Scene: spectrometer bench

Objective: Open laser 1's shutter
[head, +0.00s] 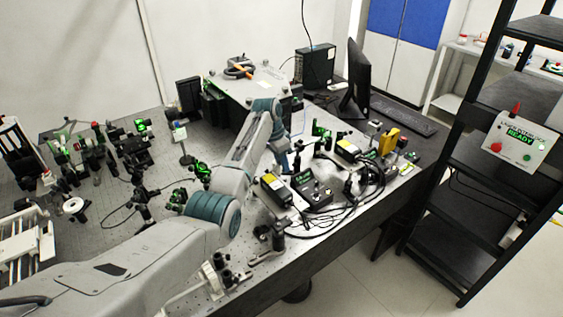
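Two black laser housings with yellow labels stand on the optical bench (100,225): a nearer laser (275,188) and a farther laser (347,150). I cannot read which one is laser 1, and the shutters are too small to make out. A black control box (312,190) with knobs and a green display sits just right of the nearer laser. My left arm reaches in from the lower left, and its gripper (285,164) points down behind the nearer laser, apparently apart from it. Its fingers are too small to read. My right gripper is not in view.
Optics mounts (95,150) crowd the left of the bench. A large grey box (255,88) and a monitor (358,80) stand at the back. Black cables loop around the lasers. A black shelf rack (470,180) with a panel reading READY (518,137) stands at right.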

